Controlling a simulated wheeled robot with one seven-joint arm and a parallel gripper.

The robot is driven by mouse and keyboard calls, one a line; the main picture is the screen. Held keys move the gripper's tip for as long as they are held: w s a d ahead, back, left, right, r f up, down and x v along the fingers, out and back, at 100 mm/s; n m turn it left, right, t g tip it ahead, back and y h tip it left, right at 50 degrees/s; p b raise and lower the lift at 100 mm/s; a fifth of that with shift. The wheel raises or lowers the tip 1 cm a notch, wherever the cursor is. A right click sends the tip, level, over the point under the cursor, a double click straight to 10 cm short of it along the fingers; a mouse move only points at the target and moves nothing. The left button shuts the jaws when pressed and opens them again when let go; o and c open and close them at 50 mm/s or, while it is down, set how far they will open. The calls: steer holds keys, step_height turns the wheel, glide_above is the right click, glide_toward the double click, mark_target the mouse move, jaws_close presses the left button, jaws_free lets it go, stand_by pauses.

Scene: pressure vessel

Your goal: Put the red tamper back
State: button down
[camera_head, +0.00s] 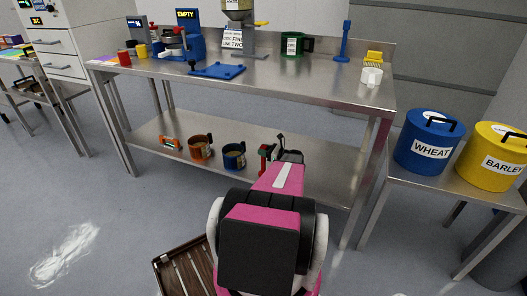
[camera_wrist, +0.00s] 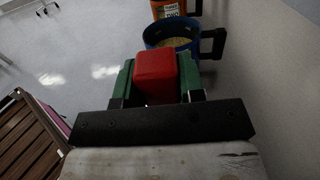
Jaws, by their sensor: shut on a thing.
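The red tamper (camera_wrist: 156,77) is between the green fingers of my gripper (camera_wrist: 157,88) in the wrist view, and the fingers are shut on it. Only its red block-like part shows; the rest is hidden. In the head view my gripper (camera_head: 277,152) is at the lower shelf (camera_head: 222,128) of the steel table, right of the blue mug (camera_head: 234,156). A bit of the tamper's red (camera_head: 264,149) shows there beside the dark gripper parts. I cannot tell whether the tamper touches the shelf.
An orange mug (camera_head: 201,147) and a small orange-and-green item (camera_head: 171,144) stand left of the blue mug. The table top (camera_head: 290,70) above holds a blue machine (camera_head: 188,42), a green mug (camera_head: 293,44) and a blue stand (camera_head: 343,42). Wheat (camera_head: 430,142) and barley (camera_head: 493,156) bins stand right.

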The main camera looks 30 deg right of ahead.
steer(key=c, duration=0.7)
jaws_free()
steer(key=shift+c, duration=0.2)
steer(key=v, duration=1.2)
steer(key=shift+r, duration=0.15)
